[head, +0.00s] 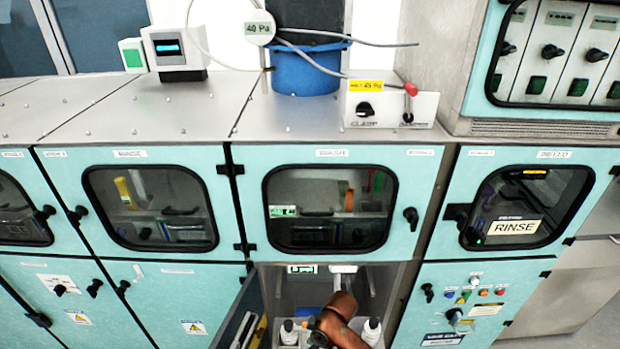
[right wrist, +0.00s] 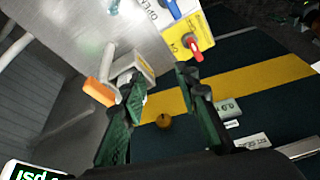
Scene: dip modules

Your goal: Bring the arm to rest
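My right gripper (right wrist: 160,80) shows in the right wrist view with its two dark green and black fingers apart. I see nothing held between them. Beyond the fingertips are a grey metal panel and a yellow plate (right wrist: 184,37) with a red-tipped toggle (right wrist: 194,50). My left gripper is not in view.
A blue bucket (head: 305,72) and a control box (head: 390,104) stand on top.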

